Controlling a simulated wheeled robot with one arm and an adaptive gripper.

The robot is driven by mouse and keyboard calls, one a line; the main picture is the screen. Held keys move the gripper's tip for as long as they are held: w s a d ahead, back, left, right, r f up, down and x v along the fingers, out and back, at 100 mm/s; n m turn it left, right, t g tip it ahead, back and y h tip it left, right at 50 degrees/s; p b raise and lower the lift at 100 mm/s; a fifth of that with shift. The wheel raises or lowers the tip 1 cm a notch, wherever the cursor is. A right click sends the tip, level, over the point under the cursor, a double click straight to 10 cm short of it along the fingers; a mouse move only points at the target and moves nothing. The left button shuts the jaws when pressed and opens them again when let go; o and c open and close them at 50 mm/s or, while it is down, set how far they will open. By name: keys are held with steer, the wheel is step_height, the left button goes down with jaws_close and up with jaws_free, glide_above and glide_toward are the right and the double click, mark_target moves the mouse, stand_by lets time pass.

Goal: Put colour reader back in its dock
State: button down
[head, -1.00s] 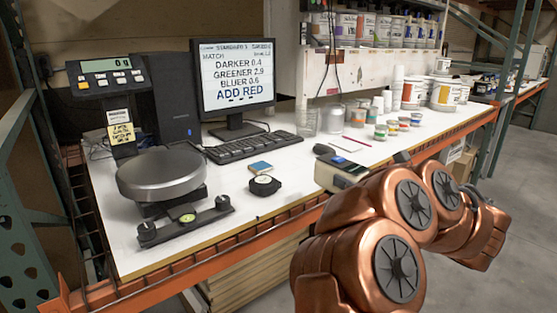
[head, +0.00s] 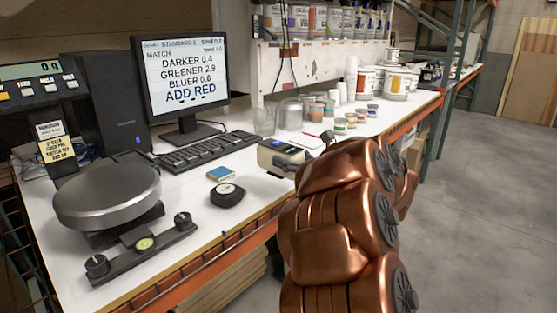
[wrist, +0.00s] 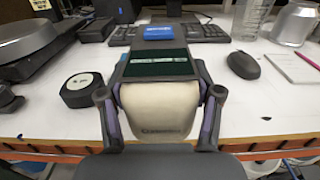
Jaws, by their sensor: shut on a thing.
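The colour reader is a cream, rounded device with a dark screen. It shows near the table's front edge in the head view (head: 280,158) and fills the middle of the wrist view (wrist: 158,108). My gripper (wrist: 160,95) is shut on it, one finger against each side. In the head view my copper arm hides most of the gripper. I cannot tell whether the reader touches the table. I cannot make out the dock for certain in either view.
A black round puck (head: 228,195) and a small blue block (head: 221,173) lie left of the reader. The keyboard (head: 208,151) is behind, and a dark mouse (wrist: 243,65) lies to the right in the wrist view. Small paint pots (head: 340,126) stand further back.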

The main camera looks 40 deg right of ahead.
steer(key=w, duration=0.2)
steer(key=w+d, duration=0.1)
steer(key=w, duration=0.2)
steer(key=w+d+p, duration=0.1)
steer(key=w, duration=0.1)
steer(key=shift+w+d+f, duration=0.2)
steer(key=shift+w+f, duration=0.15)
steer(key=shift+f+p, duration=0.35)
steer(key=shift+f, duration=1.45)
steer(key=shift+f+b, duration=0.1)
steer(key=shift+b, duration=0.2)
steer(key=shift+c, duration=1)
jaws_free()
steer(key=shift+p, duration=0.35)
steer(key=b+v, duration=0.2)
steer(key=v, duration=1)
steer(key=shift+w+d, duration=0.1)
steer(key=shift+d, duration=0.05)
